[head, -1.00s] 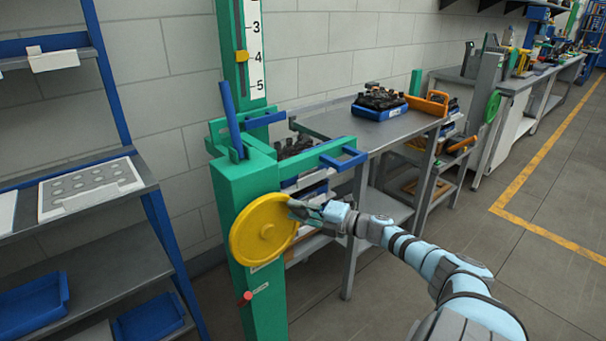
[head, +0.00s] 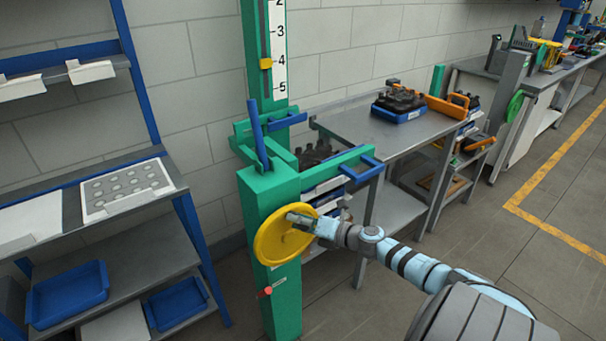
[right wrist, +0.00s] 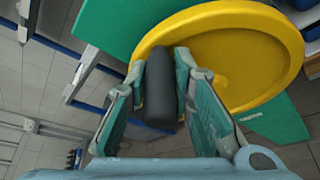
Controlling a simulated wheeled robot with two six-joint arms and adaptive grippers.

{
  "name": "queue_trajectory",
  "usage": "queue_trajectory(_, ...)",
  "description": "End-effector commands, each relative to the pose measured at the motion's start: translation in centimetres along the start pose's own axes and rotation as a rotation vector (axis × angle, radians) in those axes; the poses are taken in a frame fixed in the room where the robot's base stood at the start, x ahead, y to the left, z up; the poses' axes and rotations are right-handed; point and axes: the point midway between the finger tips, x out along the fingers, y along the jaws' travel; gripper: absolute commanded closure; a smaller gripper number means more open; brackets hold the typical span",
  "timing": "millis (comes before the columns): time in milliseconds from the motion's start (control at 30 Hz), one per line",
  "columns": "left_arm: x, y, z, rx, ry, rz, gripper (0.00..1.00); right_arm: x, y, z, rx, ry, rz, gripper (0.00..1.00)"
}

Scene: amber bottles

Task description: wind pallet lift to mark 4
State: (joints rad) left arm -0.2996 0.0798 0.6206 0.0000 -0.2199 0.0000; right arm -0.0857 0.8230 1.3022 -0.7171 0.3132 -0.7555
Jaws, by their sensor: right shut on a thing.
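The pallet lift is a green post (head: 272,254) with a yellow hand wheel (head: 270,243) on its front. The wheel also shows in the right wrist view (right wrist: 250,50). On the tall mast behind, a yellow pointer (head: 266,63) sits beside the 4 on the white scale (head: 280,72), level with it or a touch below. My right gripper (head: 297,217) is at the wheel's upper right part. In the right wrist view its fingers are shut on the wheel's dark crank handle (right wrist: 160,88). My left gripper is not in view.
A red knob (head: 267,291) sits low on the post. A grey rack (head: 190,253) with blue trays stands left. A grey table (head: 345,122) with a blue crate of dark bottles (head: 399,104) stands behind right. Open floor lies at right.

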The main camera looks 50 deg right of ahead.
Motion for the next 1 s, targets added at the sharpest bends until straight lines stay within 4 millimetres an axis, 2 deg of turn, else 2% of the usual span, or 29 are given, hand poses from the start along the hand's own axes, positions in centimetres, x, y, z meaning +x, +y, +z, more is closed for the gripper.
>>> queue_trajectory(567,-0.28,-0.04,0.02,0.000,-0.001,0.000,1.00,0.04,0.40,-0.35,0.004,0.002,0.007,1.00)
queue_trajectory(600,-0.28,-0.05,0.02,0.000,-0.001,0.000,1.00,0.04,0.41,-0.35,0.004,0.002,0.007,0.72)
queue_trajectory(700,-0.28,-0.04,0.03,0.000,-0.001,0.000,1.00,0.03,0.36,-0.34,0.004,0.002,0.006,0.59)
queue_trajectory(1000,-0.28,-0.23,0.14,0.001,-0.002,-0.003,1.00,-0.16,0.18,-0.25,0.003,-0.001,0.002,0.59)
